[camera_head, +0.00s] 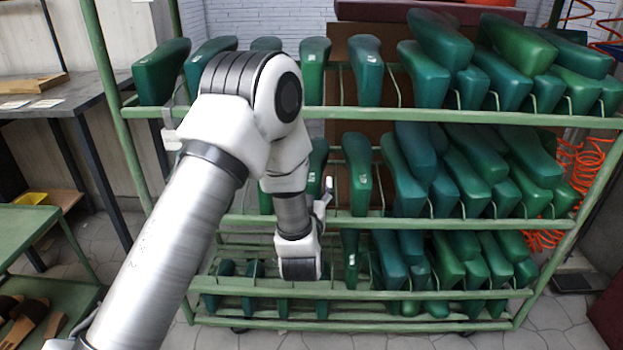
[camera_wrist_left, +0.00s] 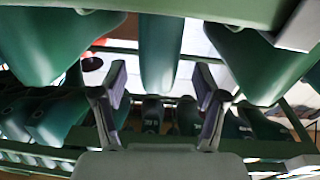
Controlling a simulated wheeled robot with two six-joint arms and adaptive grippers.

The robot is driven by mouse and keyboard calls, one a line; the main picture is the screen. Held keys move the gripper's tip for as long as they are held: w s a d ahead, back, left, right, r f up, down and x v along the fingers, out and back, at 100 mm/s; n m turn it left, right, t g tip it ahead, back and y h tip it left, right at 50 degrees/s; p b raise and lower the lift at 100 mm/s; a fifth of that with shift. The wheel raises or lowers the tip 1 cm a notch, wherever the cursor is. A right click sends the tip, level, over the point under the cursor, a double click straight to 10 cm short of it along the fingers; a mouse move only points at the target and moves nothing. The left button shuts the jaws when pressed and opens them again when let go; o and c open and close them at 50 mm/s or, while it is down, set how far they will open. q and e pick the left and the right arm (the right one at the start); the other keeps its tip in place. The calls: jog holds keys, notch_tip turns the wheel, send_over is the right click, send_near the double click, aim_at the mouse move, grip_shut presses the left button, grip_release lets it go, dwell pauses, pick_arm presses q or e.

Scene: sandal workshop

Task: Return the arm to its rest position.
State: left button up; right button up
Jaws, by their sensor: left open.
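My left arm (camera_head: 165,250) reaches from the lower left, bends at a high elbow and drops in front of a green rack (camera_head: 470,118). My right gripper is in neither view.
Many green lasts (camera_head: 362,170) fill the rack's tiers close around my arm. A dark table (camera_head: 60,98) and a green shelf cart with sandals (camera_head: 30,315) stand at the left. Orange coiled hoses (camera_head: 578,175) hang at the right. Some tiled floor (camera_head: 560,315) is clear at lower right.

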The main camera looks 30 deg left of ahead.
pick_arm(q)
jog(key=r+v, duration=0.1)
jog(key=v, duration=0.8)
jog(key=s+f+m+g+h, duration=0.1)
jog(key=s+f+g+h, duration=0.2)
jog(key=f, duration=0.8)
jog(key=s+f+m+g+h, duration=0.1)
jog(key=s+f+g, duration=0.3)
jog(key=f, duration=0.7)
jog(key=s+d+f+m+g+h, duration=0.2)
jog(key=s+d+f+g+h, duration=0.15)
jog(key=s+f, duration=0.4)
jog(key=s+d+f+m+g+h, duration=0.2)
jog(key=s+d+f+g, duration=0.3)
jog(key=s, duration=0.6)
notch_tip(320, 180, up, 37)
jog(key=s+g+p, duration=0.1)
jog(key=p, duration=3.7)
jog(key=shift+r, duration=0.25)
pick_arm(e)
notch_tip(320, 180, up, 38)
pick_arm(q)
jog(key=shift+s+a, duration=0.1)
jog(key=shift+s, duration=0.05)
jog(key=shift+c, duration=0.4)
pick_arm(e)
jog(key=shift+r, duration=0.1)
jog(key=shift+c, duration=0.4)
